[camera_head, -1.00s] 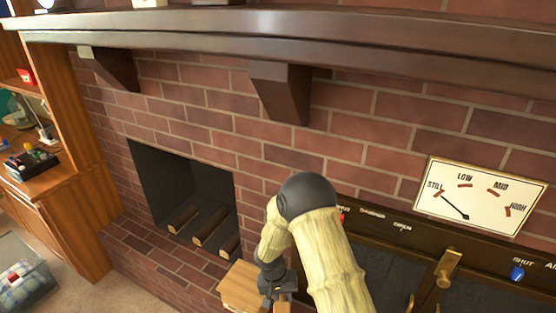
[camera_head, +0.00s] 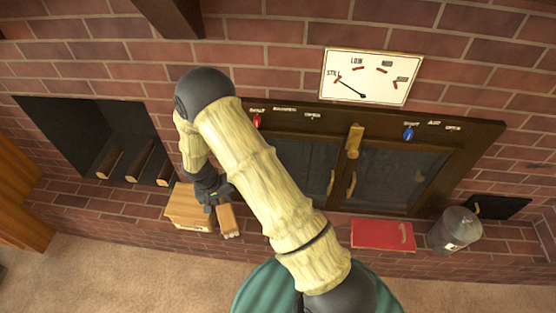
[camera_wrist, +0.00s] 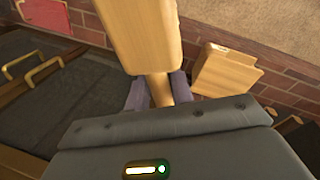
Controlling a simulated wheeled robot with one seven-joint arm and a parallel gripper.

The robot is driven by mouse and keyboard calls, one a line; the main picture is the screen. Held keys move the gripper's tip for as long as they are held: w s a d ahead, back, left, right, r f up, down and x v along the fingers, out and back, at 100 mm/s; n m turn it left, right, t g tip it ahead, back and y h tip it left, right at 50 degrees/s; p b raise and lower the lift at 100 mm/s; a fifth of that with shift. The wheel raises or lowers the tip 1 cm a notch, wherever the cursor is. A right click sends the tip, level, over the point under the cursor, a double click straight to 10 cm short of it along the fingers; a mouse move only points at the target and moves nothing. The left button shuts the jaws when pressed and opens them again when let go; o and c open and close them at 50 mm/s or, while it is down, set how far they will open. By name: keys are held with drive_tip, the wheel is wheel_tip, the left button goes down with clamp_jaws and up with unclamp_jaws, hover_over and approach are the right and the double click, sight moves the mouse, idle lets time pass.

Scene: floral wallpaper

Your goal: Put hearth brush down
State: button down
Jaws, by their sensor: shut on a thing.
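The hearth brush is a wooden block (camera_head: 228,219) with pale bristles at its lower end in the head view. In the wrist view its wide wooden head (camera_wrist: 143,35) extends away from me, and its narrow handle lies between my fingers. My gripper (camera_head: 216,193) is shut on that handle; the dark fingers (camera_wrist: 160,92) flank it in the wrist view. The brush is just right of a light wooden box (camera_head: 188,208) on the brick hearth (camera_head: 110,208). I cannot tell whether the brush touches the hearth. The bristles are hidden in the wrist view.
A red flat object (camera_head: 383,234) and a grey metal bucket (camera_head: 455,229) are on the hearth to the right. A firebox with logs (camera_head: 140,160) opens at left. Dark doors with brass handles (camera_head: 352,184) stand behind my arm. Hearth between brush and red object is partly hidden.

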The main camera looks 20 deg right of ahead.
drive_tip(key=shift+s+a, duration=0.1)
drive_tip(key=shift+a, duration=0.35)
drive_tip(key=d, duration=1.3)
drive_tip(key=shift+d, duration=0.25)
